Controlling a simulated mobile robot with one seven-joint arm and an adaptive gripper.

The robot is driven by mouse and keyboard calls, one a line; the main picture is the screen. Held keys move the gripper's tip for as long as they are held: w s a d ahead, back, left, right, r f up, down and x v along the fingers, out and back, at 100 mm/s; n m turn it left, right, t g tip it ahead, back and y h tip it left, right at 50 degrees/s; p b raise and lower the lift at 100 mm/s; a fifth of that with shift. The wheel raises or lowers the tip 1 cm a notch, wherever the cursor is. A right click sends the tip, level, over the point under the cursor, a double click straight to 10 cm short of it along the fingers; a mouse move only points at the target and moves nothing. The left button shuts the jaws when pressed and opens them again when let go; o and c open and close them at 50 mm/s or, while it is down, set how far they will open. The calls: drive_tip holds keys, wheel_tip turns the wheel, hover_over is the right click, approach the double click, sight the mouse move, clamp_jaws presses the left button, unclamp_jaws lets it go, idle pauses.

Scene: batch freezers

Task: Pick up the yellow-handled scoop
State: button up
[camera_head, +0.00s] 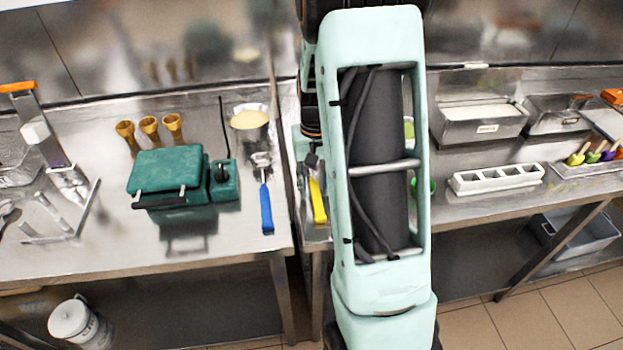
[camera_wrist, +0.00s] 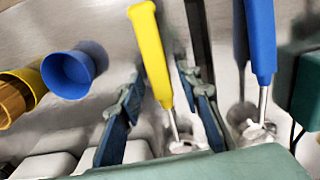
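The yellow-handled scoop (camera_head: 318,202) lies on the steel counter just left of my arm in the head view; its metal end is hidden there. In the wrist view its yellow handle (camera_wrist: 150,50) runs down between my two fingers, with the thin metal shaft below it. My gripper (camera_wrist: 160,82) is open, one finger on each side of the scoop, with visible gaps. I cannot tell how far above the counter the fingers are. In the head view my arm mostly hides the gripper.
A blue-handled scoop (camera_head: 266,208) lies to the left; its handle (camera_wrist: 261,40) is right of my fingers in the wrist view. A blue cup (camera_wrist: 70,74) and a yellow one (camera_wrist: 26,88) are left there. A green box (camera_head: 168,176) stands on the left counter.

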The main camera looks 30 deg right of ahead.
clamp_jaws()
drive_tip(key=shift+r, duration=0.1)
